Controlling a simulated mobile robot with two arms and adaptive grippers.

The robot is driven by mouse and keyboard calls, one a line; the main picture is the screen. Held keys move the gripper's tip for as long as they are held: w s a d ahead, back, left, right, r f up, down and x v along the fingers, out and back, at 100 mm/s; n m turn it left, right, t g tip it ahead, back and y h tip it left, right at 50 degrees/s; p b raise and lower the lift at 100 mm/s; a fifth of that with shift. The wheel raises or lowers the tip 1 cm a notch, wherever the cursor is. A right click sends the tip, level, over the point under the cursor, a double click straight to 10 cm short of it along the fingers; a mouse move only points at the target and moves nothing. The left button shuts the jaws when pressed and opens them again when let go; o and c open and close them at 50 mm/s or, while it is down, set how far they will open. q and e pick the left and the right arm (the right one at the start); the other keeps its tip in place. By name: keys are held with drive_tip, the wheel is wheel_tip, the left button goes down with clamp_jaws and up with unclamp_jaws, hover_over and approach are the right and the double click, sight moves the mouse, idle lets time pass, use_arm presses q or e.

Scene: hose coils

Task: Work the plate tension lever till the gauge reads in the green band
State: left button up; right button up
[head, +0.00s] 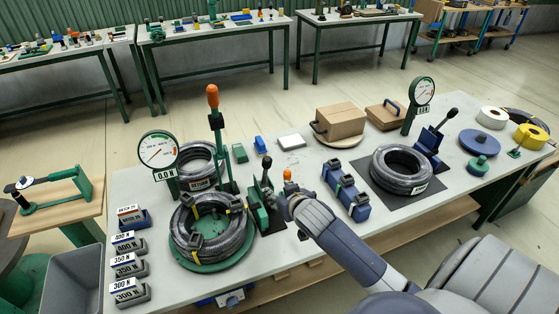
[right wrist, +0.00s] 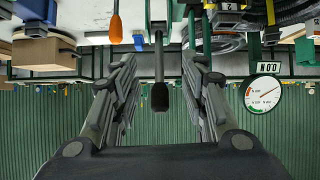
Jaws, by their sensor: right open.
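A black-knobbed lever (head: 266,164) stands upright on a green base beside the green plate (head: 190,264), which carries a strapped hose coil (head: 207,229). My right gripper (head: 276,203) is at this lever, low in the head view. In the right wrist view, which is upside down, the lever's black knob (right wrist: 160,96) stands between the spread fingers of my right gripper (right wrist: 160,65), with space on both sides. The round gauge (head: 158,150) stands behind the coil; its sign (head: 165,174) reads 0.0 N. The gauge (right wrist: 263,94) also shows in the wrist view. My left gripper is not in view.
A tall orange-handled lever (head: 213,97) rises behind the coil. Several weight blocks (head: 129,266) line the table's left end. A blue block fixture (head: 346,190) lies to the right of my gripper. A second gauge (head: 423,91) and coil (head: 401,168) stand farther right.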

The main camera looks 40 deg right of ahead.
drive_tip(key=t, duration=0.1)
approach(268, 160)
drive_tip(key=shift+h, duration=0.3)
drive_tip(key=b+x, duration=0.1)
drive_tip(key=x, duration=0.1)
drive_tip(key=b+x, duration=0.2)
drive_tip(key=x, duration=0.1)
drive_tip(key=shift+w+a+f, duration=0.15)
drive_tip(key=shift+w+f, duration=0.05)
drive_tip(key=shift+f, duration=0.15)
drive_tip(key=b+x, duration=0.3)
drive_tip(key=shift+w, duration=0.15)
drive_tip(key=shift+r+m, duration=0.1)
drive_tip(key=shift+m, duration=0.2)
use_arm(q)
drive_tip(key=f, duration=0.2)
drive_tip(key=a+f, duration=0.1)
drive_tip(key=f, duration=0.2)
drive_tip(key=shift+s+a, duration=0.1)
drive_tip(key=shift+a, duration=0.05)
use_arm(e)
drive_tip(key=shift+w, duration=0.15)
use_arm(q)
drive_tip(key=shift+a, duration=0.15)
